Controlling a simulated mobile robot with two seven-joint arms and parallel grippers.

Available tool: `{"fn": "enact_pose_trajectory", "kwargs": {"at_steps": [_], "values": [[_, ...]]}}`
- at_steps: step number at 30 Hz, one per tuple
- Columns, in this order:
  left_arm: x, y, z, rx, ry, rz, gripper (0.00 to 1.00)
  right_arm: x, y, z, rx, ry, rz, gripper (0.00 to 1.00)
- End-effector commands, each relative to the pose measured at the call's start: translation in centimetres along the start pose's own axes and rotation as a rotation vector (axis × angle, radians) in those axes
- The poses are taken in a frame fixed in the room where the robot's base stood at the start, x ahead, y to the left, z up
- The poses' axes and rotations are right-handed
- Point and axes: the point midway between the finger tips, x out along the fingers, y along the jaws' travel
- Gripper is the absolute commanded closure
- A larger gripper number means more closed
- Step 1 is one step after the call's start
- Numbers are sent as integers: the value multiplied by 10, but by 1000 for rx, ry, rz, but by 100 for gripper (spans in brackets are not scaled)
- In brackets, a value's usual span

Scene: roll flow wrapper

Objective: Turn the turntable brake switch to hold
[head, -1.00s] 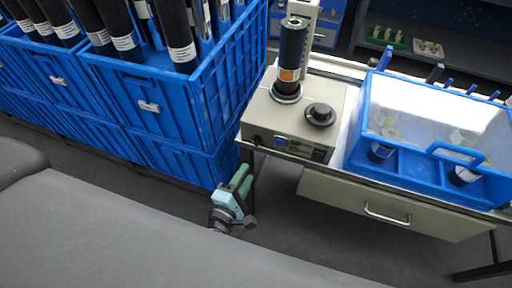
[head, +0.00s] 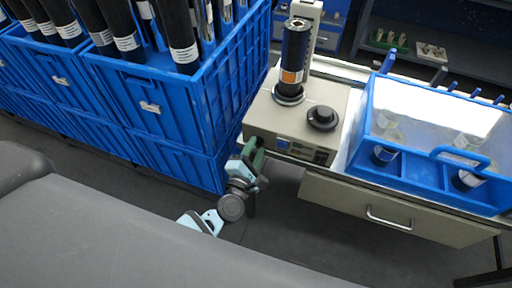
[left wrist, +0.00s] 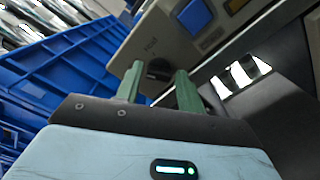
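The beige turntable unit (head: 268,119) stands on the bench, with a black roll (head: 295,58) upright on it. Its brake switch, a black rotary knob (left wrist: 158,69), shows on the front panel in the left wrist view, near a blue button (left wrist: 195,15). My left gripper (head: 255,153) is at the front left corner of the unit and hides the knob in the head view. Its green fingers (left wrist: 158,76) are apart, with the knob seen between and beyond their tips; contact cannot be told. My right gripper is not in view.
Blue crates (head: 170,125) with black rolls stand close on the left of my gripper. A blue case with a clear lid (head: 430,110) sits on the bench to the right, above a drawer (head: 385,205). A black round knob (head: 322,117) is on the unit's top.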

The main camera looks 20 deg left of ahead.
Motion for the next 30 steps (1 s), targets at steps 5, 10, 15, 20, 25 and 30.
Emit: {"fn": "enact_pose_trajectory", "kwargs": {"at_steps": [5, 10, 15, 20, 25, 30], "values": [[9, 0, 0, 0, 0, 0, 62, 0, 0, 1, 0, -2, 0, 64], [9, 0, 0, 0, 0, 0, 62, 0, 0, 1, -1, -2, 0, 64], [9, 0, 0, 0, 0, 0, 74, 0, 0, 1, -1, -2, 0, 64], [9, 0, 0, 0, 0, 0, 93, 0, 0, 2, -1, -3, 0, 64], [9, 0, 0, 8, 1, 0, 93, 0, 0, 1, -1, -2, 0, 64], [9, 0, 0, 54, 1, 0, 93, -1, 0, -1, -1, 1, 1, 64]]}}
